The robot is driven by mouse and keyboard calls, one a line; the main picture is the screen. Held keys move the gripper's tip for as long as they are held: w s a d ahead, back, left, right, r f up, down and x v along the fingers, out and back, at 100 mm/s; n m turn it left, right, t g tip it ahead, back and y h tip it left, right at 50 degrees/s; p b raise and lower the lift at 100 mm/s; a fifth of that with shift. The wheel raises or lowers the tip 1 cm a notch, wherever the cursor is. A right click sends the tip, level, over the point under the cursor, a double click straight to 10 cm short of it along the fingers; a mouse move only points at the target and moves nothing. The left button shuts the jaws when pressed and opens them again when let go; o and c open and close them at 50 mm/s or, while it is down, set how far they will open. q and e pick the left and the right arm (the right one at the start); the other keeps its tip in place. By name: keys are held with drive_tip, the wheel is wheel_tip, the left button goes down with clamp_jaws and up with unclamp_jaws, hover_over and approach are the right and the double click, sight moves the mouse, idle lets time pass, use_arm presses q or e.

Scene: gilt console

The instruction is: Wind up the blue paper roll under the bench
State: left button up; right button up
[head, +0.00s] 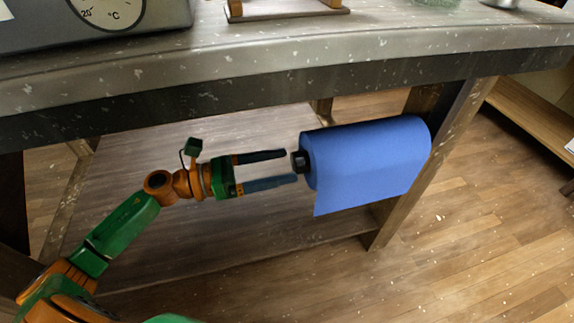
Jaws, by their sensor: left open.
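The blue paper roll (365,158) is mounted sideways under the bench (230,70), with a loose flap of paper hanging down at its front. A dark knob (299,161) sticks out of its left end. My left gripper (290,167) is open, with its two fingertips close to the knob, one above and one below it in the picture. I cannot tell whether the fingers touch the knob. The roll's right end is hidden. My right gripper is not in view.
A bench leg (432,160) stands behind and right of the roll. A low shelf (220,240) lies under the bench. A gauge with a dial (108,12) and a wooden stand (287,10) sit on the benchtop. The wooden floor (480,230) at the right is clear.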

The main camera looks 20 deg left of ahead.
use_arm(q)
drive_tip(key=shift+x, duration=0.8)
clamp_jaws()
